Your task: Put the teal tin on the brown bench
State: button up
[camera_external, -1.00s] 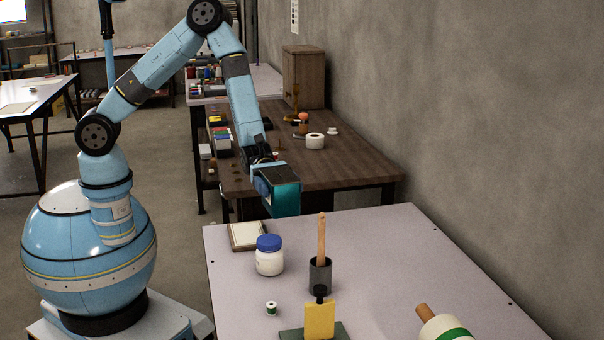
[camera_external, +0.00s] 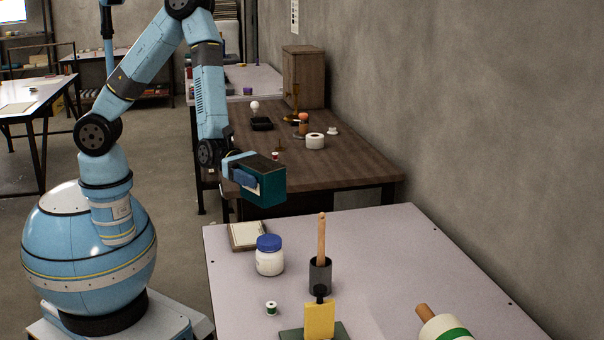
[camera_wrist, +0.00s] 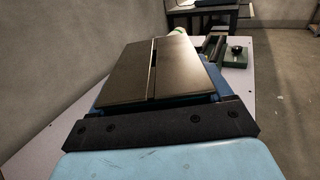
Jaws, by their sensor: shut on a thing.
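The teal tin (camera_external: 264,186) is a box with teal sides and a dark top, held in the air by my gripper (camera_external: 248,178). It hangs between the brown bench (camera_external: 350,170) and the pale table, apart from both as far as the external view shows. In the wrist view the tin's dark top (camera_wrist: 165,72), with a line across it, fills the middle beyond my black gripper bar. The fingertips are mostly hidden by the tin.
On the pale table (camera_external: 400,260) stand a blue-lidded jar (camera_external: 269,255) and a dark cup (camera_external: 320,275) with a wooden stick.

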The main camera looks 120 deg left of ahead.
notch_tip(320, 180, up, 7)
jog(key=m+g+h, duration=0.4)
jog(key=m+h, duration=0.2)
jog(key=h, duration=0.2)
send_over(363, 298)
jog(key=shift+w+f, duration=0.1)
jog(key=shift+f, duration=13.35)
jog(key=o, duration=1.2)
jog(key=shift+f, duration=0.1)
jog(key=shift+a, duration=0.1)
